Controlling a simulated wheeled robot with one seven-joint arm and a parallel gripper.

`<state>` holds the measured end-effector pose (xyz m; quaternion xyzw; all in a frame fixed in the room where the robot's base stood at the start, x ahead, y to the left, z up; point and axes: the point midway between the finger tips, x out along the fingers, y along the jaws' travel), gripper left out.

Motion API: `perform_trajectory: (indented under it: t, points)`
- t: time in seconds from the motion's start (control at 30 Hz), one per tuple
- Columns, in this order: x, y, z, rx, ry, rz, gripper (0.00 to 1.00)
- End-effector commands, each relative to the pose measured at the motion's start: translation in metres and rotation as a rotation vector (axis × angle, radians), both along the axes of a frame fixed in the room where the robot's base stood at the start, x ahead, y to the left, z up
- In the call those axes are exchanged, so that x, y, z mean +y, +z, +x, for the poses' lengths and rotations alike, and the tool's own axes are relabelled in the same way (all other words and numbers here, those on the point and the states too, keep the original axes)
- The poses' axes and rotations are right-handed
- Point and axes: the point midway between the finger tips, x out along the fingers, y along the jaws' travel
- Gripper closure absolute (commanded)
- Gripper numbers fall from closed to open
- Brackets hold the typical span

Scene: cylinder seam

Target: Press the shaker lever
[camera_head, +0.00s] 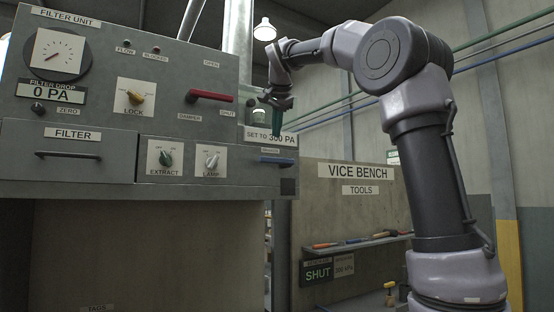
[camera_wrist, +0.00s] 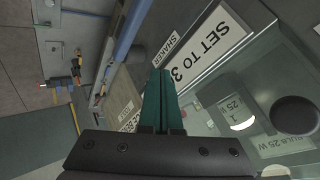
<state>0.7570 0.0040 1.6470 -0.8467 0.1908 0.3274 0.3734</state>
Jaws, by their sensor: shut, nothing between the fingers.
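The shaker lever is a blue bar (camera_head: 277,161) at the lower right of the filter unit's front, just under its small label. In the wrist view the blue bar (camera_wrist: 128,30) shows at upper left, beside the SHAKER label. My gripper (camera_head: 277,130) is above the lever in the head view, in front of the SET TO 300 PA sign. Its green fingers (camera_wrist: 161,72) are shut together with nothing between them. The fingertips appear apart from the lever; the exact distance is hard to judge.
A filter drawer (camera_head: 68,155) is at left. The vice bench panel (camera_head: 345,215) with a tool shelf (camera_head: 355,243) stands at right.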

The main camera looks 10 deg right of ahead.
Motion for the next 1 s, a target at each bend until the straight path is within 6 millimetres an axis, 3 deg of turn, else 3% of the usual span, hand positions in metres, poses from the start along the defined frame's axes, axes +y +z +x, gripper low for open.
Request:
perform_trajectory:
  t: [0.43,0.77,1.0]
  points:
    - [0.000,0.002,0.000,-0.001,-0.001,-0.001,1.00]
    - [-0.001,0.035,0.000,-0.003,-0.003,-0.001,1.00]
    - [0.000,0.038,0.000,0.000,0.000,0.000,1.00]
